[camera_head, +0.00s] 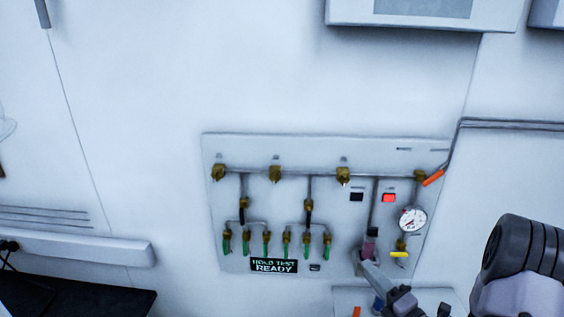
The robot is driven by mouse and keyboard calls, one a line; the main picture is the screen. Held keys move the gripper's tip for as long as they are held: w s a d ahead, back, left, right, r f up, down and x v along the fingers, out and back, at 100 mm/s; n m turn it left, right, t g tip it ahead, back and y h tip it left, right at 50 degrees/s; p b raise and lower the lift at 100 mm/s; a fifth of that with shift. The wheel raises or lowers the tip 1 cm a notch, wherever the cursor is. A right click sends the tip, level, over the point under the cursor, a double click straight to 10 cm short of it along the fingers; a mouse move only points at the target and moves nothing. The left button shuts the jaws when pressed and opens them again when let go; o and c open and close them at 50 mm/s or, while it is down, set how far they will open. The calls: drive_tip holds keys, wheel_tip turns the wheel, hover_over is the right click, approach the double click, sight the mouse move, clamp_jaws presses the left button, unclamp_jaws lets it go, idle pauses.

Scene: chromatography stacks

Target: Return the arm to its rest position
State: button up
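My arm (522,262) rises at the lower right, with a thick grey and dark joint closest to the camera. Thinner grey parts that look like my wrist and gripper (368,262) reach up in front of the lower right of the wall panel, below the pressure gauge. A small dark and pinkish piece (370,243) shows at their tip. I cannot tell whether it is held, or whether the fingers are open or shut.
The white wall panel (335,210) carries brass valves, green-ended fittings, a round gauge (412,219), an orange lever (433,177), a yellow handle (399,254) and a display (273,266) reading "HOLD TEST READY". A dark surface (85,299) lies lower left.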

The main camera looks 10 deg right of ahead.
drive_tip(key=s+a+r+n+g+y+b, duration=0.2)
drive_tip(key=s+a+n+g+y, duration=0.15)
drive_tip(key=a+n, duration=0.4)
drive_tip(key=s+a+r+n+g+y+b, duration=0.1)
drive_tip(key=s+a+n+g+y, duration=0.15)
drive_tip(key=a+n+g, duration=0.4)
drive_tip(key=s+a+r+n+g+y+b, duration=0.2)
drive_tip(key=s+a+n+g, duration=0.15)
drive_tip(key=a+n, duration=0.6)
drive_tip(key=s+a+f+n+g+h+b, duration=0.1)
drive_tip(key=s+a+f+n+h, duration=0.15)
drive_tip(key=s+n, duration=0.3)
drive_tip(key=s+a+f+n+g+h+b, duration=0.1)
drive_tip(key=s+n+g+h+b, duration=0.15)
drive_tip(key=s+n, duration=0.3)
drive_tip(key=d+n+t+h, duration=0.1)
drive_tip(key=n+h, duration=0.1)
drive_tip(key=s+d+r+n+t+h+b, duration=0.1)
drive_tip(key=d+n+t+h, duration=0.1)
drive_tip(key=n, duration=0.1)
drive_tip(key=s+d+n+t+h, duration=0.1)
drive_tip(key=d+n, duration=0.1)
drive_tip(key=n, duration=0.1)
drive_tip(key=shift+d+r+n+t+h, duration=0.15)
drive_tip(key=shift+r+n+t+h, duration=0.1)
drive_tip(key=shift+t+h, duration=0.15)
